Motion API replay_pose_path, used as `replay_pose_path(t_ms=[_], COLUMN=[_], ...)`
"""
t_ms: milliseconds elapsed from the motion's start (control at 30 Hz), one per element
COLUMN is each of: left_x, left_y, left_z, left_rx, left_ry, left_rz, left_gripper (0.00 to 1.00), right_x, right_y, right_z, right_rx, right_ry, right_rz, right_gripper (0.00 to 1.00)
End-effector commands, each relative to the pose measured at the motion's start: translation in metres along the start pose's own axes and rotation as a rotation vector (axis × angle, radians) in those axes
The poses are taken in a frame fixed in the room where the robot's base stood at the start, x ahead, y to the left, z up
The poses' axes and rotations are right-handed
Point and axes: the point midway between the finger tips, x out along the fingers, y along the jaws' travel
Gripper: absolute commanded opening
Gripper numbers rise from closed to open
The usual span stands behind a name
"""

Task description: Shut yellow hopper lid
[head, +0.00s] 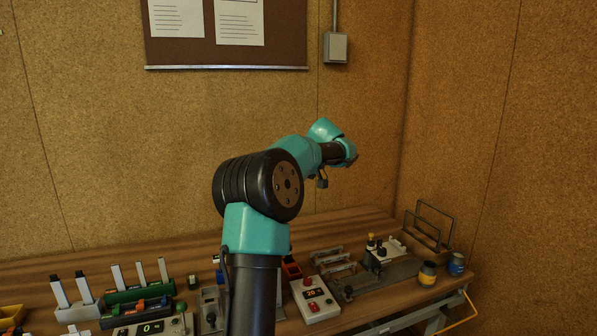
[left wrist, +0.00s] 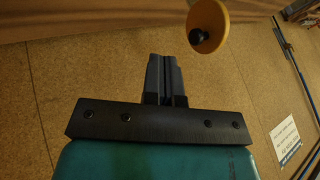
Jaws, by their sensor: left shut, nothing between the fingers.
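In the left wrist view my left gripper (left wrist: 164,80) is shut, its two dark fingers together with nothing between them. A round yellow disc with a black knob (left wrist: 208,25), which looks like the hopper lid, shows beyond the fingertips and to their right. A gap shows in the picture between it and the fingers; the true distance is unclear. The hopper body is not visible in that view. In the head view a teal and black arm crosses the middle and hides part of the bench; I cannot make out its fingers or a yellow hopper there. My right gripper is not seen.
The wooden bench (head: 200,263) carries several racks and devices. A white box with a red button (head: 314,300) stands near the front middle. A yellow jar (head: 428,274) and a blue jar (head: 456,264) stand at right, before a wire rack (head: 430,228). Cork walls rise behind.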

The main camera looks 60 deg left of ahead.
Motion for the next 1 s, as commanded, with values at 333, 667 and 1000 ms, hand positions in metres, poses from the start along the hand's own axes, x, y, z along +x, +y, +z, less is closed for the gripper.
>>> replay_pose_path(t_ms=[333, 667, 1000], left_x=[0.04, 0.047, 0.043], left_y=[-0.025, -0.034, -0.03], left_z=[0.001, 0.002, 0.003], left_rx=[-0.002, 0.0, 0.001], left_ry=[0.0, 0.0, 0.001], left_rz=[0.0, 0.001, 0.013], left_gripper=[0.0, 0.0, 0.0], right_x=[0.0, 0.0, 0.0], right_y=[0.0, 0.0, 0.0], right_z=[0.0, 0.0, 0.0], right_rx=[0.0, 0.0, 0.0], right_ry=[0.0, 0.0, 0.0], right_rz=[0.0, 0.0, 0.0], right_gripper=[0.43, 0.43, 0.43])
